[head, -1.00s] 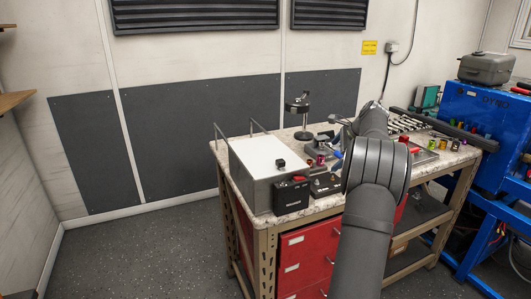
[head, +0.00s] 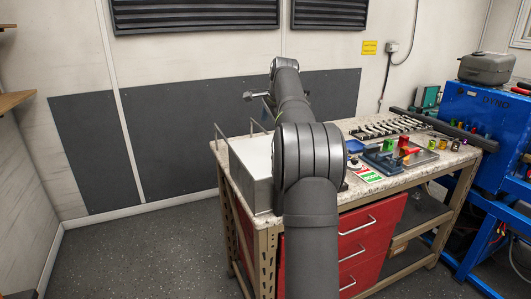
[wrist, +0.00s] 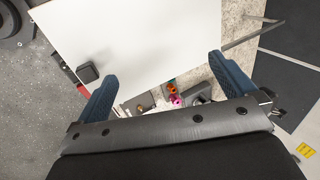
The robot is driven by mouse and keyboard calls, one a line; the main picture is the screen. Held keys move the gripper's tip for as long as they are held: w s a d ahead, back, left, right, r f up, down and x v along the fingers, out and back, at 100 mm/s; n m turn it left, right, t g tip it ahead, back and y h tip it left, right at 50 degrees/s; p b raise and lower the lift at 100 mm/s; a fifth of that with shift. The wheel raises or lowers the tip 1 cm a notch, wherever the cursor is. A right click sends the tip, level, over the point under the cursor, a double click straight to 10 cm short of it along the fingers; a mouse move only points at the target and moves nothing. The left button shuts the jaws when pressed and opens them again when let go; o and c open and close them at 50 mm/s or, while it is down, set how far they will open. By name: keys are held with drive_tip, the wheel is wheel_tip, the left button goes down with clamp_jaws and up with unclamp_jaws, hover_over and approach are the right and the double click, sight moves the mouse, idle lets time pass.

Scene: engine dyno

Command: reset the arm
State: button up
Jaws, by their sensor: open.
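My gripper (head: 254,95) shows small at the left of my arm's far end in the head view, raised above the back left of the workbench. In the wrist view my gripper (wrist: 162,68) has its two blue fingers wide apart with nothing held between them. The white-topped metal box (wrist: 140,35) lies below the fingers. A small black block (wrist: 87,72) sits on its white top, near the left finger. My arm hides much of the box (head: 250,165) and the bench's left part in the head view.
The workbench (head: 360,190) carries several wrenches (head: 390,127), a blue fixture (head: 380,160) and small coloured parts. A blue dyno machine (head: 490,130) stands at the right. Dark wall panels (head: 170,145) are behind. The floor (head: 130,255) at the left is clear.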

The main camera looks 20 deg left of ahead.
drive_tip(key=shift+x, duration=1.35)
drive_tip(key=shift+r, duration=0.1)
